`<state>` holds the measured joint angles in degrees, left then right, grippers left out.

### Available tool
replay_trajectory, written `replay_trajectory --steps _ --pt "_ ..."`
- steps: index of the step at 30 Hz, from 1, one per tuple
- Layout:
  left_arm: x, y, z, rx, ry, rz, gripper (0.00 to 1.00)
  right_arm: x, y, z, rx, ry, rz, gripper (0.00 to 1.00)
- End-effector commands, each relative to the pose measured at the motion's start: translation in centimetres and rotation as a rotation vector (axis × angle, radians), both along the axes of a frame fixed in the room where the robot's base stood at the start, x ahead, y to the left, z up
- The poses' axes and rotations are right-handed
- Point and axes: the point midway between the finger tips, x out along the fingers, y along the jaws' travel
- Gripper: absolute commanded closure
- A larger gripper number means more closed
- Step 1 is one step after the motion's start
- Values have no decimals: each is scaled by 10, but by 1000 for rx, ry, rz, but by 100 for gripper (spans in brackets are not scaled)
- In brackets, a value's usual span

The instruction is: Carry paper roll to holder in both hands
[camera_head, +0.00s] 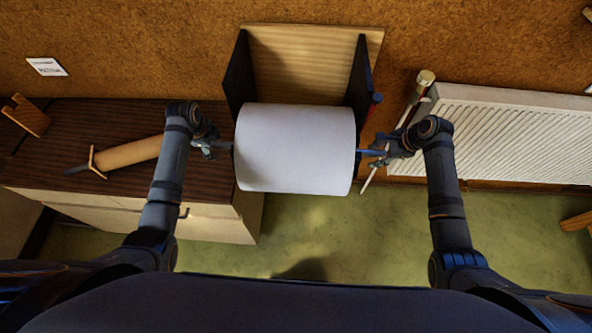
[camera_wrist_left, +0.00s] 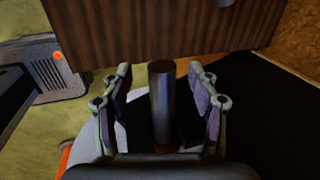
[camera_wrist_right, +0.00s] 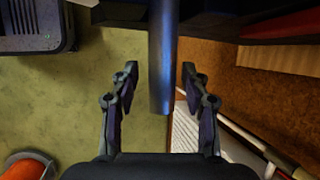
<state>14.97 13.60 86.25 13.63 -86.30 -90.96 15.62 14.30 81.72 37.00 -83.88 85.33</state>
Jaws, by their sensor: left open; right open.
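The white paper roll (camera_head: 296,148) lies level in the head view, in front of the holder, a wooden back board (camera_head: 305,65) with two dark side brackets (camera_head: 239,75). A dark rod end sticks out at each side of the roll. My left gripper (camera_head: 222,146) is at the left end; in the left wrist view the rod end (camera_wrist_left: 161,100) stands between its open fingers, with gaps on both sides. My right gripper (camera_head: 376,153) is at the right end; in the right wrist view the rod end (camera_wrist_right: 162,65) lies between its open fingers.
A dark wooden cabinet (camera_head: 70,125) stands at the left, with a brown roll (camera_head: 128,153) on it. A white radiator (camera_head: 510,138) is on the wall at the right, with a brass-topped pole (camera_head: 424,80) beside it. The green floor (camera_head: 330,235) below is mostly clear.

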Motion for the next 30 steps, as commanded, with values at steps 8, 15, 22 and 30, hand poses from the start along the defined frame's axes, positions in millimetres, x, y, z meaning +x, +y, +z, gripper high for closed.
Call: replay_trajectory --steps 8,15,22,30 --pt "0 0 0 -1 0 0 16 0 0 0 1 0 0 53" --pt "-1 0 4 0 -1 0 16 0 0 0 1 0 0 53" --pt "-13 1 48 2 -5 -1 16 0 0 0 1 0 0 53" --pt "-28 1 103 2 -4 0 16 0 0 0 1 0 0 53"
